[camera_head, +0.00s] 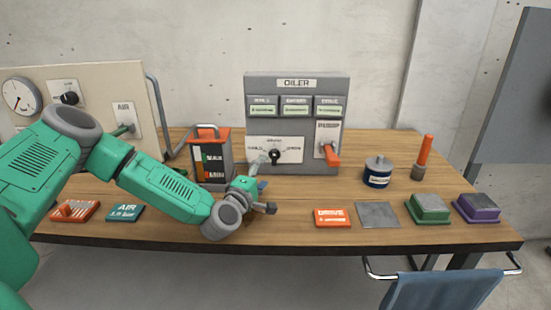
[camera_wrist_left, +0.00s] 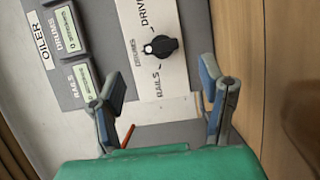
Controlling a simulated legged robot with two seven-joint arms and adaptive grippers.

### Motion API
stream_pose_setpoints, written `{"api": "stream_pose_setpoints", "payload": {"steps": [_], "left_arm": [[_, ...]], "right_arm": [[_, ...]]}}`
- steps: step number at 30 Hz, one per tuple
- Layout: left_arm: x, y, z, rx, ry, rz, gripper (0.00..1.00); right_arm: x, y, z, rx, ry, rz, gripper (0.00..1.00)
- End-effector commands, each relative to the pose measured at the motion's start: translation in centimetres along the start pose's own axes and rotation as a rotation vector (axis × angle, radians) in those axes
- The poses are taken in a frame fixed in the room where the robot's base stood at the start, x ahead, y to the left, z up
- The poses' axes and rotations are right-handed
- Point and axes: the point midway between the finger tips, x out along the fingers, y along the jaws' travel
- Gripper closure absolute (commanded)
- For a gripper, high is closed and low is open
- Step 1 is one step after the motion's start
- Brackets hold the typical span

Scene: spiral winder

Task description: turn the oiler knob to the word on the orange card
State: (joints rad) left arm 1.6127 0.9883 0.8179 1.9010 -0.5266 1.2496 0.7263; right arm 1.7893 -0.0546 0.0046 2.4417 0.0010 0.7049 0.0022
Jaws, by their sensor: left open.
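The oiler (camera_head: 297,100) is a grey panel box at the back middle of the table. Its dark knob (camera_head: 275,156) sits on a white plate; it also shows in the left wrist view (camera_wrist_left: 164,46). There the labels around it read RAILS, a middle word that looks like DRUMS, and DRIVE. The knob's white end points toward the middle word. The orange card (camera_head: 332,218) lies flat near the front and appears to read DRIVE. My left gripper (camera_head: 264,187) is open and empty before the panel, its fingers (camera_wrist_left: 160,80) apart and short of the knob. My right gripper is out of view.
An orange-handled lever (camera_head: 331,152) is right of the knob. A blue canister (camera_head: 377,172), grey plate (camera_head: 378,215), green block (camera_head: 428,209) and purple block (camera_head: 477,208) are to the right.

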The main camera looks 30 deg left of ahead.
Motion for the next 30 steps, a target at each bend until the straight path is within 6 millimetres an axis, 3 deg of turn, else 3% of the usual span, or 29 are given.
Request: {"api": "stream_pose_setpoints", "payload": {"steps": [6, 12, 25, 26, 30], "left_arm": [[4.8, -0.1, -0.1, 0.001, 0.000, 0.001, 0.36], [7.6, 0.0, 0.0, 0.001, 0.001, 0.001, 0.36], [8.7, 0.0, 0.0, -0.001, 0.000, 0.000, 0.36], [8.7, 0.0, 0.0, -0.001, 0.000, 0.000, 0.40], [8.7, 0.0, -0.1, -0.001, 0.000, -0.001, 0.86]], "right_arm": [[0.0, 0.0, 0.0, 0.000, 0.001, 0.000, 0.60], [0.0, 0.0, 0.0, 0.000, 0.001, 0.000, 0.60], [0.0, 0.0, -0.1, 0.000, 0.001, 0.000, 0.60], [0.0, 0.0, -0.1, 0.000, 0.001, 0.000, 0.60], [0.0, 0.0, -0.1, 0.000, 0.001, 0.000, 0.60]]}}
